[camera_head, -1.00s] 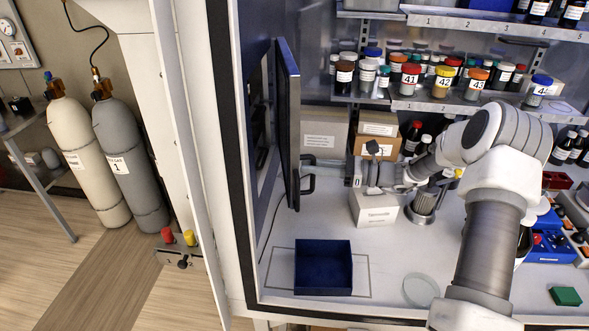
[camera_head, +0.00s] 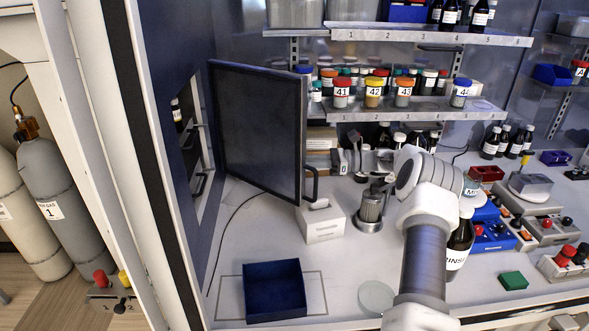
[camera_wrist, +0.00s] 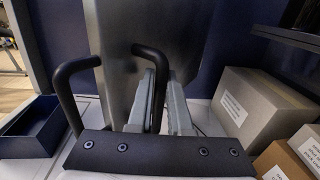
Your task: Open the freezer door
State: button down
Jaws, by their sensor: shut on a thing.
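The freezer door (camera_head: 258,130) is a dark panel in a black frame, standing swung out from the opening (camera_head: 190,135) in the left wall. Its black bar handle (camera_head: 313,184) is on the free edge. In the wrist view, black handle bars (camera_wrist: 67,95) rise on either side of the grey door panel (camera_wrist: 112,50). My gripper (camera_wrist: 160,92) is shut on the right-hand bar, its grey fingers on both sides of it. In the head view, the fingertips are hard to make out near the handle.
A white box (camera_head: 320,226) and a metal cup (camera_head: 370,207) stand near the door's free edge. A blue tray (camera_head: 274,290) lies in front. Shelves of bottles are behind. Cardboard boxes (camera_wrist: 265,105) are right of my gripper in the wrist view.

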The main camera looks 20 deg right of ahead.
jog(key=shift+w+d, duration=0.5)
jog(key=shift+w, duration=0.05)
jog(key=c, duration=0.8)
grip_release()
jog(key=shift+c, duration=0.2)
jog(key=shift+d, duration=0.1)
jog(key=b+v, duration=0.1)
jog(key=v, duration=0.6)
jog(key=shift+d+b, duration=0.15)
jog(key=shift+b, duration=0.2)
